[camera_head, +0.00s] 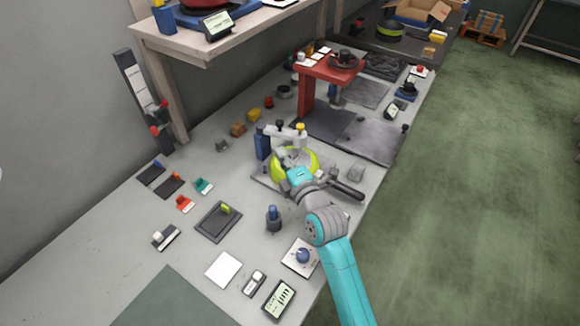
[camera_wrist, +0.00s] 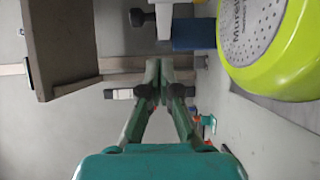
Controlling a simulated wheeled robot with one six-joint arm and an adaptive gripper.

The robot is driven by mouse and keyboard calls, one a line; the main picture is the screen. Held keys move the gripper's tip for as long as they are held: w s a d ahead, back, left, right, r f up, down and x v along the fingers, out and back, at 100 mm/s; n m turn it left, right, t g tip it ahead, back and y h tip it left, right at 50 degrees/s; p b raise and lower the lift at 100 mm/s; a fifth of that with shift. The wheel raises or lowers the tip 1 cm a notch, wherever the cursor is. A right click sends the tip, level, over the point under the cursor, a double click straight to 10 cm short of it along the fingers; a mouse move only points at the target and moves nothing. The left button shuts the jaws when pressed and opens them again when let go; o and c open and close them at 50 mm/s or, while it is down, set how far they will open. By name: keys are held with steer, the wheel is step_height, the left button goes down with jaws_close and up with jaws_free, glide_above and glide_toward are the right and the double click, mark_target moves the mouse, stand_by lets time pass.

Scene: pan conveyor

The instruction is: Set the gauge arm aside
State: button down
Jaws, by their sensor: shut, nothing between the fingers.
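The gauge arm (camera_head: 291,132) is a pale bar with a dark knob and a yellow-topped knob. It reaches from a blue post (camera_head: 262,143) over a lime-green pan (camera_head: 317,163). In the wrist view, the blue post (camera_wrist: 194,34), the pale gauge arm (camera_wrist: 166,14) and a dark knob (camera_wrist: 143,18) show at the top, with the pan's lime wall and perforated grey base (camera_wrist: 258,25) at upper right. My gripper (camera_wrist: 165,88) is shut and empty, apart from the arm. In the head view my wrist hides part of the pan, and the fingertips are hard to make out.
A red stand (camera_head: 330,72) rises behind the pan, beside dark plates. A dark tray (camera_head: 218,222), a blue-topped knob (camera_head: 273,216) and small coloured parts lie on the bench to the left. A wooden shelf (camera_head: 190,48) overhangs the back left.

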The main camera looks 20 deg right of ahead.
mark_target(280, 134)
steer(key=shift+w+d, duration=0.4)
steer(key=shift+w, duration=0.35)
steer(key=shift+w+d, duration=0.4)
steer(key=shift+w, duration=0.3)
steer(key=shift+w+d, duration=0.4)
steer(key=shift+w, duration=0.35)
steer(key=shift+d, duration=0.1)
